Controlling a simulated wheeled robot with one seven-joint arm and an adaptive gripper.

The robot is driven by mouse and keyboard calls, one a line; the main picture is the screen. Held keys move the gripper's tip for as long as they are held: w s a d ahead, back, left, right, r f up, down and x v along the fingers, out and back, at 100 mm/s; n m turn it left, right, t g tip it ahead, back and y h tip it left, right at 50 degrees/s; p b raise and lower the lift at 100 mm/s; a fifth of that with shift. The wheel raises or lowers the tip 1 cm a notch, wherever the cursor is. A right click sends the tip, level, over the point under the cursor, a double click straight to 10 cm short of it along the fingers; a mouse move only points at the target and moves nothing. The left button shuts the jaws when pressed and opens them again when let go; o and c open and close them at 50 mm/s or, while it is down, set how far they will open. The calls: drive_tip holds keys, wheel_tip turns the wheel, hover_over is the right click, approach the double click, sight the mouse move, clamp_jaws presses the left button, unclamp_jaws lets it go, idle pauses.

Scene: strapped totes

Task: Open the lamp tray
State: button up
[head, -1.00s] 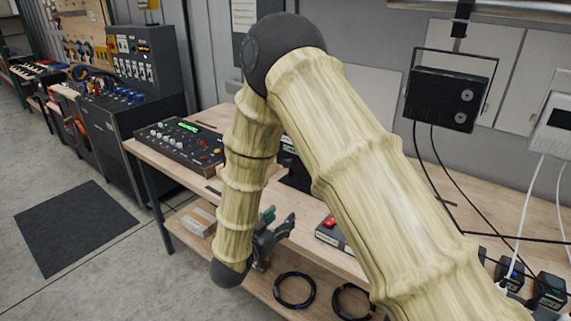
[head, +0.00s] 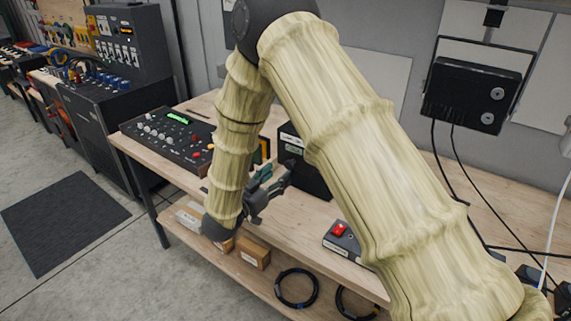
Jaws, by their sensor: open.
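My gripper (head: 276,181) is open and empty in the head view, its fingers with green pads pointing right over the workbench (head: 318,213). A dark box (head: 306,170) with small pale labels stands on the bench just behind and right of the gripper, partly hidden by my arm. I see no gap closed between the gripper and the box, and cannot tell if they touch. No part is clearly marked as the lamp tray; whether the dark box holds it I cannot tell. A small unit with a red switch (head: 339,230) lies at the bench's front edge.
A control panel with knobs (head: 168,138) stands at the bench's left end. Small cartons (head: 253,252) and a coiled black cable (head: 296,288) lie on the lower shelf.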

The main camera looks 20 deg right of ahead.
sight(288, 167)
drive_tip(key=p+x, duration=0.1)
drive_tip(key=x, duration=0.4)
drive_tip(key=shift+w+d+p, duration=0.1)
drive_tip(key=shift+p, duration=0.3)
drive_tip(key=shift+w+d+f, duration=0.1)
drive_tip(key=shift+w+d, duration=0.1)
drive_tip(key=shift+w, duration=0.05)
drive_tip(key=shift+c, duration=0.2)
clamp_jaws()
